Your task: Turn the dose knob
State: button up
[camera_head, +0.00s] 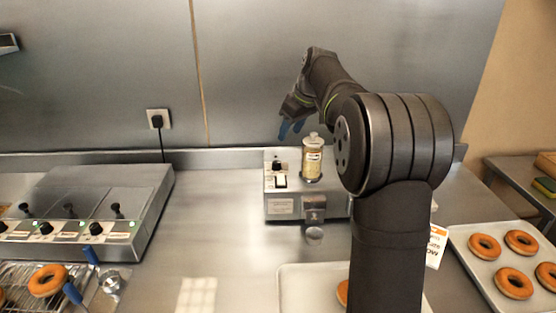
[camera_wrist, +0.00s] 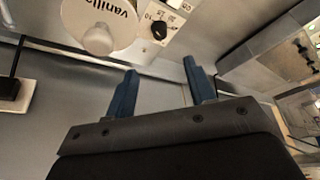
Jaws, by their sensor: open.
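The dose knob (camera_wrist: 160,29) is a small black dial with printed numbers beside it, at the top of the wrist view. It sits on the steel dispenser (camera_head: 292,207), and in the head view the knob (camera_head: 277,166) is on the left of the dispenser's top. A jar labelled vanilla (camera_wrist: 84,14) stands beside it; the jar (camera_head: 312,160) also shows in the head view. My gripper (camera_wrist: 159,64) is open, its two blue fingers apart with nothing between them. In the head view my gripper (camera_head: 291,129) is above and behind the dispenser, apart from the knob.
A white rocker switch (camera_head: 280,181) is close to the knob. A glazing unit with black knobs (camera_head: 96,229) stands at left. A donut tray (camera_head: 460,236) is at right, another tray (camera_head: 290,290) in front. The wall with an outlet (camera_head: 158,121) is behind.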

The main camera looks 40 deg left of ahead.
aim_at(277, 162)
jog(key=x, duration=1.3)
jog(key=shift+f, duration=0.15)
jog(key=c, duration=1)
jog(key=shift+s+m+t, duration=0.1)
jog(key=shift+m+t, duration=0.2)
jog(key=shift+m, duration=0.5)
jog(key=o, duration=1)
